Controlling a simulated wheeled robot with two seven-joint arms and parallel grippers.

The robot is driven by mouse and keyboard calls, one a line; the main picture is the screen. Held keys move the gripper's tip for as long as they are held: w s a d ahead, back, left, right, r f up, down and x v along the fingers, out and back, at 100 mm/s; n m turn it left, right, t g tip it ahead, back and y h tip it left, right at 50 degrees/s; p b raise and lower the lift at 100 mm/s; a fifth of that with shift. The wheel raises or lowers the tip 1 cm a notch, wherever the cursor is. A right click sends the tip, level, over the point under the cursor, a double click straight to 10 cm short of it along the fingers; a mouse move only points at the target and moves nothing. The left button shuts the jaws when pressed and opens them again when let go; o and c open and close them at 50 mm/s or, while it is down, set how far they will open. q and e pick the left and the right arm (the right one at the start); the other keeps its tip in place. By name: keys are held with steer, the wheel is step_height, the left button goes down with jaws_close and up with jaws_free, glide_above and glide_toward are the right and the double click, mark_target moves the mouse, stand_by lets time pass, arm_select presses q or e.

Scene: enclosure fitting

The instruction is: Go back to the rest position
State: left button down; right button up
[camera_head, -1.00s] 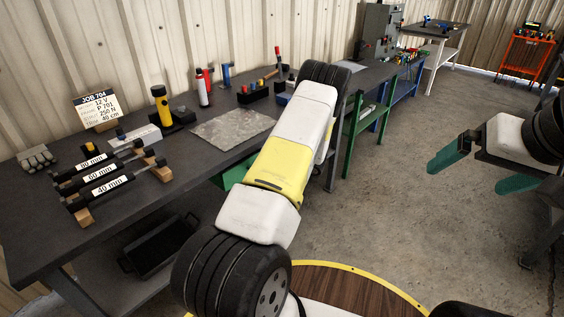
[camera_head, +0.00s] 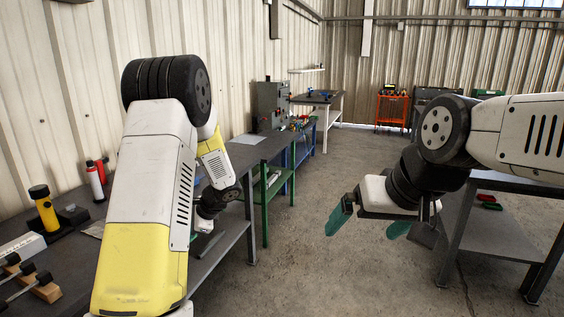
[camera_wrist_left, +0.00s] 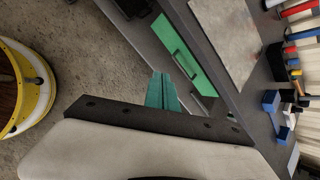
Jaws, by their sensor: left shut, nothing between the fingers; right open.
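My right gripper (camera_head: 368,222) hangs in the air at the right of the head view, its two teal fingers spread with nothing between them. My left arm (camera_head: 145,210) reaches in from the left, beside the long dark workbench (camera_head: 245,152). Its gripper is mostly hidden behind the arm in the head view. In the left wrist view the teal fingers of my left gripper (camera_wrist_left: 162,92) are together and empty. They appear close to the bench's front edge; whether they touch it cannot be told.
A yellow flashlight (camera_head: 44,210) and a red-and-white bottle (camera_head: 95,181) stand on the bench. A green drawer (camera_wrist_left: 185,50) sits under the bench edge. Another table (camera_head: 490,225) stands right of my right gripper. The concrete floor (camera_head: 310,260) between is clear.

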arm_select(q)
steer(key=s+d+r+n+t+h, duration=0.2)
steer(key=s+d+r+n+h, duration=0.2)
steer(key=s+r, duration=0.7)
steer(key=s+d+r+n+t+h, duration=0.2)
steer(key=s+d+r+n+h, duration=0.3)
steer(key=s+d+r+n, duration=0.4)
steer(key=s+d+r, duration=0.2)
steer(key=s, duration=0.5)
steer(key=shift+d+r+n, duration=0.2)
steer(key=shift+r+n, duration=0.1)
steer(key=shift+r, duration=0.05)
